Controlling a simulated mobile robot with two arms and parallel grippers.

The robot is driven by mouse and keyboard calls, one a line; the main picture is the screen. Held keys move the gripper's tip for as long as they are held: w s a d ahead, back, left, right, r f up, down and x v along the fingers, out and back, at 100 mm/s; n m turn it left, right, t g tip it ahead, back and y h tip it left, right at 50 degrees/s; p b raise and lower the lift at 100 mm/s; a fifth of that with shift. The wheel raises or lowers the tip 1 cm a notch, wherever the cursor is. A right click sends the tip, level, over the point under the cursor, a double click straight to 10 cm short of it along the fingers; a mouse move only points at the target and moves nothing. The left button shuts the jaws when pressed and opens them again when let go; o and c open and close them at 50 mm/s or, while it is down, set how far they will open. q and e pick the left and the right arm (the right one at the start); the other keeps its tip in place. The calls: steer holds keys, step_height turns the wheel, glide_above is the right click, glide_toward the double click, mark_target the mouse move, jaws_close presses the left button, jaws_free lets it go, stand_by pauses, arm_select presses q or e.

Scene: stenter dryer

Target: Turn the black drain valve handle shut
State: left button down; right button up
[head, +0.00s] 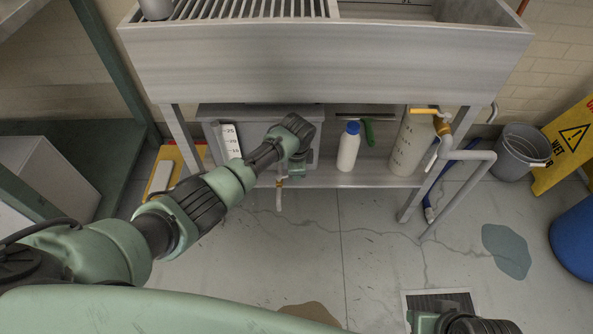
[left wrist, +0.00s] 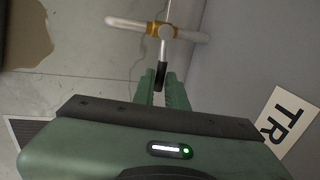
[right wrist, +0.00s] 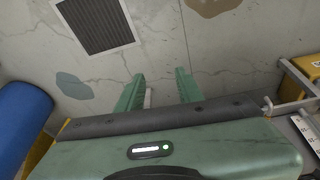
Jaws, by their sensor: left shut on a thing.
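The black drain valve handle (left wrist: 161,76) is a black grip on a short metal lever. It lies between the close-set fingers of my left gripper (left wrist: 163,90), which is shut on it. The lever meets the brass-collared valve (left wrist: 165,31) and looks roughly crosswise to its pale pipe in the left wrist view. In the head view the valve (head: 279,183) hangs at the front of a grey tank, with its pipe pointing down. My left gripper (head: 298,168) is beside it, and the handle is hidden there. My right gripper (right wrist: 159,92) is open and empty above the floor.
The grey tank stands on the low shelf (head: 345,178) under a metal sink (head: 330,62). A white bottle (head: 348,147) and a pale cylinder (head: 408,145) stand to its right. A floor drain grate (head: 440,302), bucket (head: 520,152) and blue barrel (head: 575,240) are farther right.

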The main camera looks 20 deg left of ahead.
arm_select(q)
steer(key=c, duration=1.4)
jaws_free()
steer(key=shift+c, duration=0.2)
